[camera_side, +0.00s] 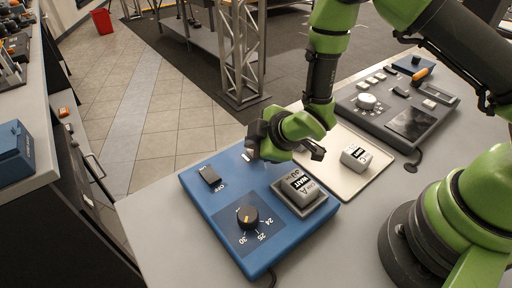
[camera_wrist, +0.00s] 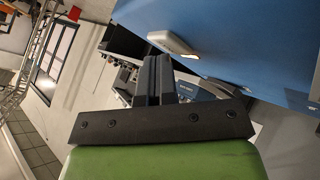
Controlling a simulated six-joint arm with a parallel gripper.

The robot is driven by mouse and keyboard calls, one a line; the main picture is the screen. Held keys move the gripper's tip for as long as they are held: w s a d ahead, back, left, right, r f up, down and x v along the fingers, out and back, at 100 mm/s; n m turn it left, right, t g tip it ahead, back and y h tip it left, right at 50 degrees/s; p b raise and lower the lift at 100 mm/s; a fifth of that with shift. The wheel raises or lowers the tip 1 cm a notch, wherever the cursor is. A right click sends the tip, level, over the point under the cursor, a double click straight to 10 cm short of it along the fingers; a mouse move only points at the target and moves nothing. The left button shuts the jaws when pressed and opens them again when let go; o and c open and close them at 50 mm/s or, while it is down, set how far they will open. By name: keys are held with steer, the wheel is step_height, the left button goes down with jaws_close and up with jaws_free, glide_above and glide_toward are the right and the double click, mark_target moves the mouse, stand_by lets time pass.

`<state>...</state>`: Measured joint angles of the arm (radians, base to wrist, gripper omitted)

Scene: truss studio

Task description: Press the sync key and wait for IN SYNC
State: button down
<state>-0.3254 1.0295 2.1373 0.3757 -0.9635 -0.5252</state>
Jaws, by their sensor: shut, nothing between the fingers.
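The blue console (camera_side: 225,185) lies on the grey table and carries a white key (camera_side: 247,156) near its far edge. In the wrist view the white key (camera_wrist: 172,42) stands out from the blue face, close to my fingertips. My gripper (camera_side: 256,146) is shut and empty beside the key; I cannot tell whether it touches. A grey-white cube (camera_side: 299,188) reading WAIT sits in a raised dock on the console. A second cube (camera_side: 356,157), also reading WAIT, stands on a pale mat. In the wrist view the shut fingers (camera_wrist: 156,68) point toward the console.
The console also has a dark rocker switch (camera_side: 210,178) and a black dial (camera_side: 247,216) marked 24, 25 and 30. The pale mat (camera_side: 346,187) lies to its right. A dark control panel (camera_side: 400,110) with keys and a lever stands behind. The table front is clear.

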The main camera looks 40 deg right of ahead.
steer(key=shift+r, duration=0.85)
steer(key=shift+r, duration=2.5)
steer(key=s+d+r+m+g, duration=0.1)
steer(key=s+d+r+m, duration=0.4)
steer(key=r, duration=0.4)
steer(key=s+d+r+m, duration=0.2)
steer(key=s+r+m, duration=0.55)
steer(key=r, duration=0.25)
steer(key=s+r+m, duration=0.1)
steer(key=s+m, duration=0.2)
steer(key=s, duration=0.6)
steer(key=shift+d+g, duration=0.4)
